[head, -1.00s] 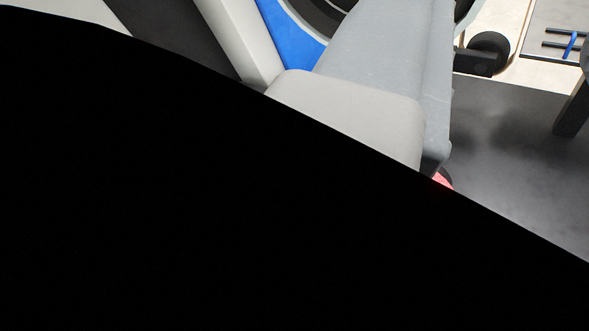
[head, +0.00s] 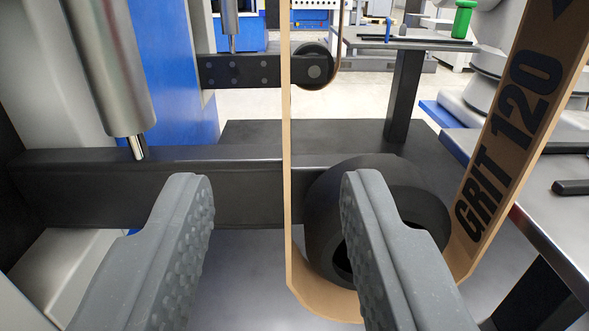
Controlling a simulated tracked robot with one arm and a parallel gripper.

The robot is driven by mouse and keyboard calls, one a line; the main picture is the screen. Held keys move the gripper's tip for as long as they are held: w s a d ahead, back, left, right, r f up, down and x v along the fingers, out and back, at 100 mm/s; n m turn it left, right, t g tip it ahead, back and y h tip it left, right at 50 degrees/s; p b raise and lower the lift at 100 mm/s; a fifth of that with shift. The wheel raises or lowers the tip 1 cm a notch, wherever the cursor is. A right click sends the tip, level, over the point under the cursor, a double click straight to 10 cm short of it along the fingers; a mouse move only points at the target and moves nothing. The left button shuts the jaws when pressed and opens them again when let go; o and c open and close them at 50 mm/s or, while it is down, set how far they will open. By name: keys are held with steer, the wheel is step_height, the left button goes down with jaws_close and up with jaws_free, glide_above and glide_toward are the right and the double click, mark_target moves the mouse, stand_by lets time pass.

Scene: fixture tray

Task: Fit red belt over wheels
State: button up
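A tan abrasive belt (head: 510,125) printed "GRIT 120" hangs in front of me; no red belt shows. Its left strand (head: 287,180) runs straight down, its lower bend passes below a large black wheel (head: 395,185), and its wide strand slants to the upper right. Whether it touches the wheel underneath cannot be told. A small black wheel (head: 313,66) sits higher at the end of a dark bracket, with belt curving by its right side. My gripper (head: 275,178) is open and empty, its two grey ridged fingers apart; the right finger covers part of the large wheel.
A dark horizontal arm (head: 150,195) reaches across to the large wheel. A metal cylinder (head: 105,65) with a rod stands above it at left. Blue and grey machine panels close off the left. A grey table (head: 560,195) is at right, and another behind holds a green bottle (head: 463,18).

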mark_target(289, 114)
steer(key=w, duration=0.8)
steer(key=shift+w+a+r+p, duration=0.15)
steer(key=shift+w+a+p, duration=0.15)
steer(key=shift+w, duration=0.1)
steer(key=shift+w+a+p, duration=0.15)
steer(key=shift+w+p, duration=0.15)
steer(key=shift+w, duration=0.35)
steer(key=shift+c, duration=0.3)
jaws_close()
steer(key=shift+r+p, duration=0.4)
steer(key=shift+p, duration=0.05)
stand_by(0.6)
steer(key=shift+s, duration=0.1)
steer(key=s+d, duration=0.1)
steer(key=s, duration=1.1)
steer(key=shift+s+d+p, duration=0.25)
steer(key=shift+s+p, duration=0.1)
steer(key=shift+s, duration=0.05)
stand_by(1.2)
